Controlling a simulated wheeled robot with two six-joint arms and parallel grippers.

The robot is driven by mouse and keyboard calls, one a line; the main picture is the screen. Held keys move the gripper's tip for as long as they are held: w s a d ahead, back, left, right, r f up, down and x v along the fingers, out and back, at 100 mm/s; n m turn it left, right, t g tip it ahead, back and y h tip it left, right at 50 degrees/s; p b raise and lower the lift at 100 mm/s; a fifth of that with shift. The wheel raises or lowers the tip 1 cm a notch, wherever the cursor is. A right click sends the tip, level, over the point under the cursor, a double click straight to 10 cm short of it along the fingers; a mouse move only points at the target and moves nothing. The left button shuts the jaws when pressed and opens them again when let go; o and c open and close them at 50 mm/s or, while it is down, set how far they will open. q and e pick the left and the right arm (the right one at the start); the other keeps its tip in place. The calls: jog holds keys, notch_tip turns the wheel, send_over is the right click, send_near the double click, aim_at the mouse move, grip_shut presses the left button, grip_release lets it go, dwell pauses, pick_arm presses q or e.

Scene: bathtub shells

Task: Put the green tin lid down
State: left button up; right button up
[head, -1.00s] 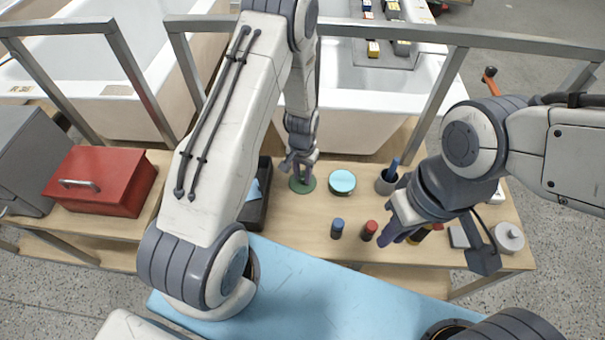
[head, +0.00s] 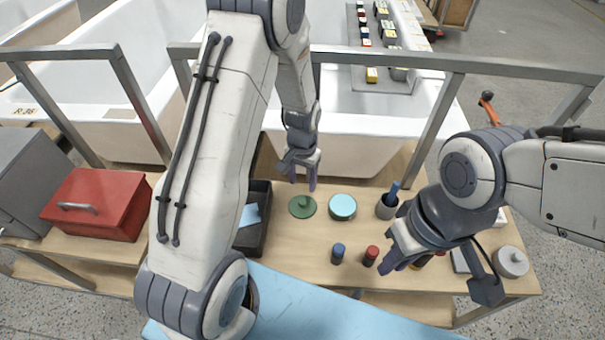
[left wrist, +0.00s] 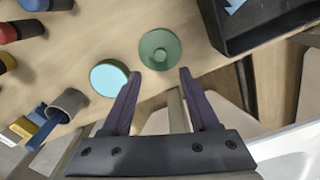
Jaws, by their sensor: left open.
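The green tin lid (head: 302,206) lies flat on the wooden bench, knob up, just left of a round tin with a light turquoise top (head: 342,207). My left gripper (head: 302,186) is open and empty, behind and above the lid, apart from it. In the left wrist view the lid (left wrist: 160,49) lies beyond the open fingertips (left wrist: 160,75), with the turquoise-topped tin (left wrist: 109,78) to its left. My right gripper (head: 392,265) is over the right part of the bench, near the red-capped bottle (head: 371,256); its fingers are too small and overlapped to judge.
A black tray (head: 262,222) with a blue piece stands left of the lid. A blue-capped bottle (head: 338,253), a grey cup (head: 387,207) and a white round container (head: 511,262) stand on the bench. A metal rail (head: 400,58) and white tubs (head: 350,128) are behind.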

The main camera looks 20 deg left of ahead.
pick_arm(q)
jog(key=s+d+r+m, duration=0.1)
jog(key=s+d+r, duration=0.35)
jog(key=r, duration=0.25)
jog(key=s+d+r+m, duration=0.2)
jog(key=s+d+r, duration=0.2)
jog(key=d+r, duration=0.25)
jog(key=s+d+r+m, duration=0.1)
jog(key=s+r, duration=0.2)
jog(key=s, duration=0.4)
jog(key=s+d+r+m+h, duration=0.1)
jog(key=s+d+r+m, duration=0.1)
jog(key=s, duration=0.6)
jog(key=shift+s+r, duration=0.15)
jog(key=shift+r, duration=0.45)
